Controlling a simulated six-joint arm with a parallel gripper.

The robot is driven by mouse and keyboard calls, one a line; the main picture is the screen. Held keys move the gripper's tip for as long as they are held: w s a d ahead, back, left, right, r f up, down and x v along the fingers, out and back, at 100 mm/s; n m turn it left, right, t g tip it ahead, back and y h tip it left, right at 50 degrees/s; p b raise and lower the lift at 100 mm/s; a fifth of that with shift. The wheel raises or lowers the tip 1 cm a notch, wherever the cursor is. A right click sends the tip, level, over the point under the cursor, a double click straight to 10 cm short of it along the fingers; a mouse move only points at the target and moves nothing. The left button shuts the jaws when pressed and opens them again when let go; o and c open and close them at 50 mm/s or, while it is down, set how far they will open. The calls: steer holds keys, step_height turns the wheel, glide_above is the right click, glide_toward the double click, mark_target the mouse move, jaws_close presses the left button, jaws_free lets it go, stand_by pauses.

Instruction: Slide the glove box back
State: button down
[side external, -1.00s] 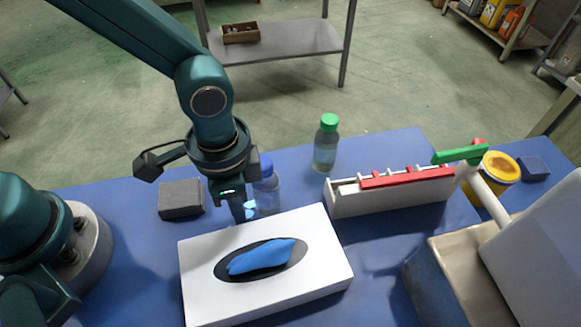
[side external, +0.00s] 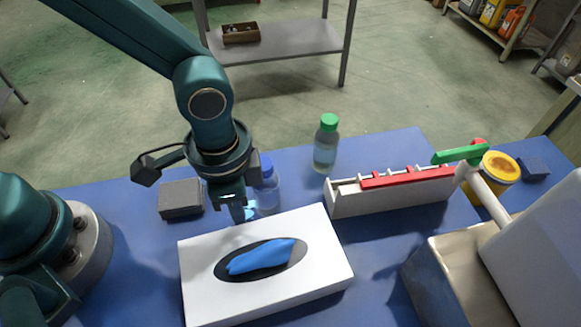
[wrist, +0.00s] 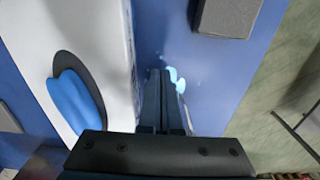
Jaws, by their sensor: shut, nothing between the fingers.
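The glove box (side external: 310,268) is a white flat box with a dark oval opening and a blue glove (side external: 262,257) poking out. It lies on the blue table at the front centre in the side view, and its white top (wrist: 30,35) fills the left of the wrist view. My gripper (side external: 243,216) is shut and empty, pointing down beside the box's far long edge. In the wrist view the closed fingers (wrist: 162,78) are close to the box's side wall. I cannot tell whether they touch it.
A clear bottle with a blue cap (side external: 267,190) stands right behind my gripper. A grey block (side external: 181,198) lies left of it. A green-capped bottle (side external: 326,145) and a white rack with a red bar (side external: 390,195) stand to the right. A steel basin (side external: 440,265) is at the front right.

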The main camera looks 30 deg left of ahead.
mark_target(242, 272)
steer(key=shift+s+d, duration=0.4)
steer(key=shift+s, duration=0.05)
steer(key=shift+s+d, duration=0.7)
steer(key=shift+s, duration=0.05)
steer(key=shift+s+d, duration=0.1)
steer(key=shift+s+d, duration=0.6)
steer(key=shift+s, duration=0.05)
stand_by(0.5)
steer(key=shift+s+d, duration=0.65)
steer(key=shift+s, duration=0.05)
steer(key=shift+s+d, duration=0.7)
steer(key=shift+s, duration=0.05)
